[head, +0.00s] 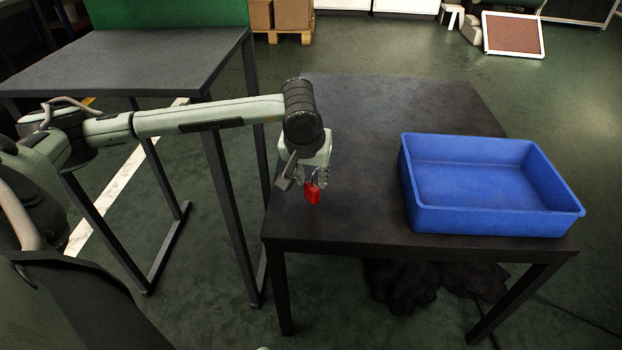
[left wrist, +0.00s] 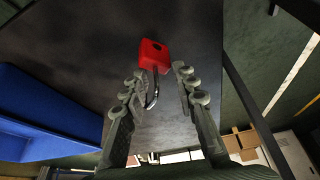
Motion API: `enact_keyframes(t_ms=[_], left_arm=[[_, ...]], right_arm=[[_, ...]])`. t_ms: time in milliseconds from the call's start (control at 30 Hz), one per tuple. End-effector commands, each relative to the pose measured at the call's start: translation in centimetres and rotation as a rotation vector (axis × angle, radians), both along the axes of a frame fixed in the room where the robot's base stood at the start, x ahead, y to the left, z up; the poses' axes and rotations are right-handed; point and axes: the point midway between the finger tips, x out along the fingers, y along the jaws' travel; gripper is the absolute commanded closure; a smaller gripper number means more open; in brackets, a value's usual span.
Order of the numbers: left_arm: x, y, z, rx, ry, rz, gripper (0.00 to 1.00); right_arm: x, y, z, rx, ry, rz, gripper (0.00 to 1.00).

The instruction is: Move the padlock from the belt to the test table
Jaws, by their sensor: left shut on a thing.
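The padlock has a red body (head: 313,194) and a metal shackle. It shows in the head view over the left part of a dark table (head: 350,222) and in the left wrist view (left wrist: 154,55). My left gripper (head: 304,181) is shut on the padlock, with the shackle between its fingers and the red body sticking out beyond the fingertips. It also shows in the left wrist view (left wrist: 160,84). I cannot tell whether the padlock touches the tabletop. My right gripper is not in view. I see no clear belt.
A blue bin (head: 495,220), which looks empty, stands on the right of the dark table. Another dark table (head: 130,58) is at the upper left, behind my left arm. The dark tabletop between gripper and bin is clear. Dark cloth-like heaps (head: 400,285) lie under it.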

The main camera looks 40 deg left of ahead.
Motion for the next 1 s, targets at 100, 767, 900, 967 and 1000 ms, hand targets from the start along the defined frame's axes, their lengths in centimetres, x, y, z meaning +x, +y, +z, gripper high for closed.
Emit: enact_keyframes(t_ms=[100, 767, 900, 967, 1000], left_arm=[[0.0, 0.0, -1.07, 0.0, 0.0, 0.001, 1.0], [0.01, 0.0, -1.12, 0.0, -0.001, 0.001, 0.5], [0.01, 0.01, -1.05, 0.0, -0.001, 0.001, 0.5], [0.02, 0.01, -0.89, 0.0, -0.001, 0.001, 0.5], [-0.03, -0.03, -0.66, 0.0, -0.003, 0.0, 0.5]], right_arm=[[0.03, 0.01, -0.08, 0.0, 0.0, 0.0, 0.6], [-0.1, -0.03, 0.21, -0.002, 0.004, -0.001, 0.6], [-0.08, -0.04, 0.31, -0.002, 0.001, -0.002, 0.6], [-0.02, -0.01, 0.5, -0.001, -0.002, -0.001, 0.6], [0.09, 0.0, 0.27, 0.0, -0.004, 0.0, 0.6]])
